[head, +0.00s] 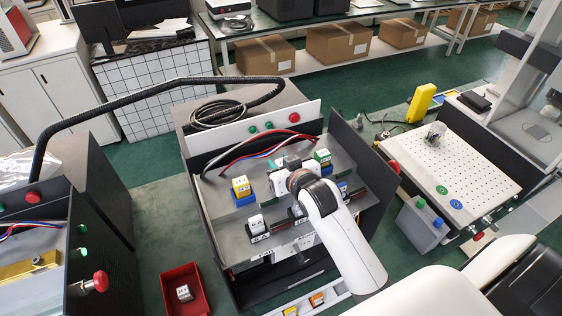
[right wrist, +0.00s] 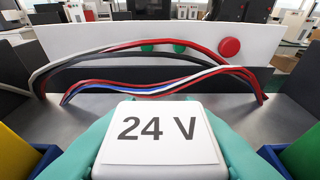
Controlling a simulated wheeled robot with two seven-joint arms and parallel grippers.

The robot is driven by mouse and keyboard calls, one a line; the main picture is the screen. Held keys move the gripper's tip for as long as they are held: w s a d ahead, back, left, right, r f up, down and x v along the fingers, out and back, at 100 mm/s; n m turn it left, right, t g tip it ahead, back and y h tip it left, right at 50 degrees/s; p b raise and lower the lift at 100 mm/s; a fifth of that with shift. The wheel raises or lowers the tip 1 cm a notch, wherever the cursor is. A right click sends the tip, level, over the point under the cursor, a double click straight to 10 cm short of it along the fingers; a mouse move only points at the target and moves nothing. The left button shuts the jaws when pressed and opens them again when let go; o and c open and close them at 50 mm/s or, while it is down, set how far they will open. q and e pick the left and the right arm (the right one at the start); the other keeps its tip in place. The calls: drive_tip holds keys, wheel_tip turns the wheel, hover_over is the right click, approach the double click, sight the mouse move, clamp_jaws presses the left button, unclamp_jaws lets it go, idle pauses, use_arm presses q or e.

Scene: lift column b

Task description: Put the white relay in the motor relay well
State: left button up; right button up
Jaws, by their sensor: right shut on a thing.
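My right gripper (right wrist: 150,148) has teal fingers shut on the sides of the white relay (right wrist: 158,135), whose top reads "24 V". In the head view the right gripper (head: 283,180) is over the back row of the open cabinet, and the arm mostly hides the relay. The relay is between a yellow relay (head: 241,186) and a green relay (head: 322,157), both in blue wells. I cannot tell whether it hangs above a well or touches one. My left gripper is not in view.
Another white relay (head: 256,223) stands in the front row. A red bin (head: 205,298) on the left holds a white block (head: 184,292). Red, blue and black wires (right wrist: 165,90) arc behind the held relay, before a panel with a red button (right wrist: 229,47). Cabinet side walls flank the relays.

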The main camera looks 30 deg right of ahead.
drive_tip(key=shift+f+b, duration=0.35)
drive_tip(key=shift+f, duration=0.45)
drive_tip(key=o, duration=1.1)
drive_tip(key=shift+c, duration=0.2)
drive_tip(key=b+v, duration=0.2)
drive_tip(key=v, duration=0.8)
drive_tip(key=shift+s+r, duration=0.1)
drive_tip(key=shift+s, duration=0.3)
drive_tip(key=shift+s+a+r, duration=0.1)
drive_tip(key=shift+s+r, duration=0.2)
drive_tip(key=shift+s, duration=0.3)
